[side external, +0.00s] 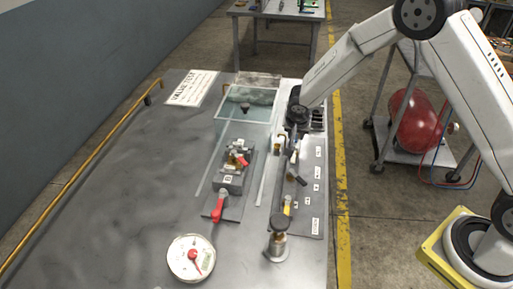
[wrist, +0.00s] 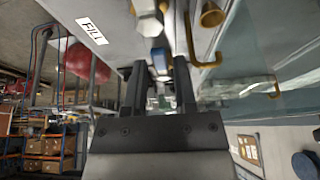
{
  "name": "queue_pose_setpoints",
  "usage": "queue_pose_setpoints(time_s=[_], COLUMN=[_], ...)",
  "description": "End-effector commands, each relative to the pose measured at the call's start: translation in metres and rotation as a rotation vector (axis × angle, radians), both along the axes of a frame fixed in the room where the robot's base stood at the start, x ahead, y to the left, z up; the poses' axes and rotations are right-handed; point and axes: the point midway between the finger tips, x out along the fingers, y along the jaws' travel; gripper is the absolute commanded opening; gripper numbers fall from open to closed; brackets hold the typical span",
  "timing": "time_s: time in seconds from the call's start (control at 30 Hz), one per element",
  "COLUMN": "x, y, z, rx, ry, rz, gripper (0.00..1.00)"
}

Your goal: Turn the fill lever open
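The fill lever, with a blue grip, (wrist: 158,60) shows in the wrist view near the white FILL label (wrist: 91,30). Its blue end lies between my fingertips, with a narrow gap seeming to show at each side. My gripper (wrist: 160,66) is open around it; I see no clear contact. The arm hides part of the valve there.
A yellow-handled valve (side external: 287,206) and a metal cylinder (side external: 278,240) stand nearer on the bench (side external: 120,190). A clear tank (side external: 246,105), a red-lever valve block (side external: 219,207) and a gauge (side external: 191,258) are to the left. A brass hook-like pipe (wrist: 206,58) is close to my right finger.

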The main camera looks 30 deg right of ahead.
Motion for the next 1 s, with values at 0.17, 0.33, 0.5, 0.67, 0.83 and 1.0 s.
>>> queue_pose_setpoints(time_s=[0.17, 0.33, 0.5, 0.67, 0.83, 1.0], x=[0.0000, -0.0001, -0.0002, -0.0008, -0.0025, -0.0048], y=[-0.0001, -0.0001, 0.0000, -0.0007, -0.0026, -0.0051], z=[0.0000, 0.0002, 0.0003, 0.0004, 0.0005, 0.0004], rx=[0.000, 0.000, 0.000, 0.000, -0.001, 0.000], ry=[0.000, 0.000, 0.000, 0.000, 0.000, 0.000], rz=[0.000, 0.000, 0.001, 0.016, 0.059, 0.129], gripper=[0.35, 0.00, 0.00, 0.00, 0.00, 0.00])
